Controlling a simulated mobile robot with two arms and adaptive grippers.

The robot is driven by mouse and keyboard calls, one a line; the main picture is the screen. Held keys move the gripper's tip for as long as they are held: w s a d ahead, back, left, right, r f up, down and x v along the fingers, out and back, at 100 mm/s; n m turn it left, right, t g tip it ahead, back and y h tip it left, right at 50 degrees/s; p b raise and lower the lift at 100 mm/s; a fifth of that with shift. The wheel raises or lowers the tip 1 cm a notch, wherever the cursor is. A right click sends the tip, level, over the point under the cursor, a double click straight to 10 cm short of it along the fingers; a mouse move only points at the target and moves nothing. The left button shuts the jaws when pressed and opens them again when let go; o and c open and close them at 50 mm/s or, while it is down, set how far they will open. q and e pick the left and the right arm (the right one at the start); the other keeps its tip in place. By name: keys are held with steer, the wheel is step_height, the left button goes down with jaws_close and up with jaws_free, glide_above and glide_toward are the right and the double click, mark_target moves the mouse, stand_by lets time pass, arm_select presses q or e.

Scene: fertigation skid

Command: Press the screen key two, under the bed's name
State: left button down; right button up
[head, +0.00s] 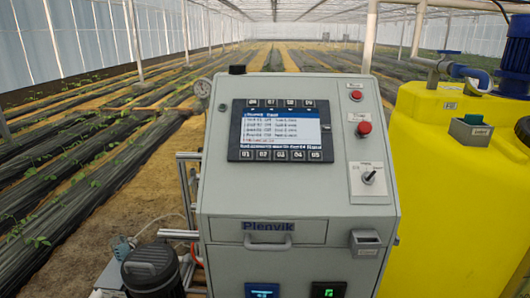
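The grey control cabinet (225,195) stands in front of me, with a dark-framed screen (281,128) on its sloped face. The screen is lit and shows a blue title bar and several lines of text, too small to read surely. A row of dark keys runs under the screen, marked 01 to 05; key 02 (263,155) is second from the left. Another row of keys runs above the screen. Nothing touches or covers the keys. Neither of my grippers is in view.
Right of the screen are two red buttons (364,128) and a rotary switch (369,178). A drawer (267,232) with a handle lies below. A yellow tank (440,200) stands close on the right. A black canister (151,270) stands at lower left.

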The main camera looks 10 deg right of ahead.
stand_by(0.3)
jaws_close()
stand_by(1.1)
